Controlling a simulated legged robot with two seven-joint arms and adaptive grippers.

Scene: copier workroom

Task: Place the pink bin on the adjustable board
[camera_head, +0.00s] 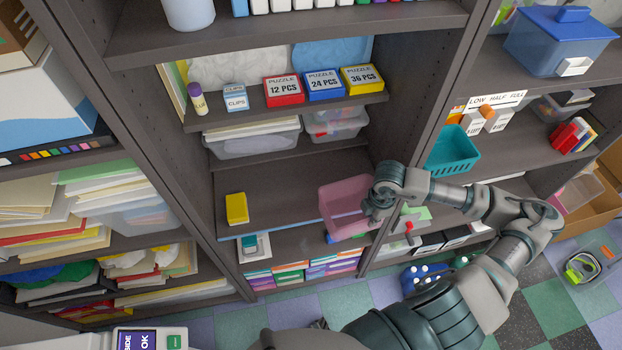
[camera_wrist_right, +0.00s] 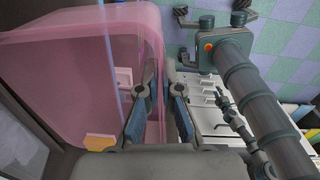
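The pink bin (camera_head: 340,203) is translucent and tilted, at the right front of a dark middle shelf board (camera_head: 285,195), which I take for the adjustable board. Part of the bin reaches past the board's front edge; whether it touches the board I cannot tell. My right gripper (camera_head: 378,206) is at the bin's right side. In the wrist view the bin (camera_wrist_right: 75,75) fills the left, and my right gripper (camera_wrist_right: 160,108) has one finger on each side of its wall, closed on it. My left gripper is not in view.
A yellow box (camera_head: 236,208) stands at the board's left; the middle of the board is bare. A small upper shelf holds puzzle boxes (camera_head: 325,85). A teal basket (camera_head: 453,151) sits to the right, beyond an upright panel (camera_head: 428,110). Colourful stacks (camera_head: 305,271) lie below.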

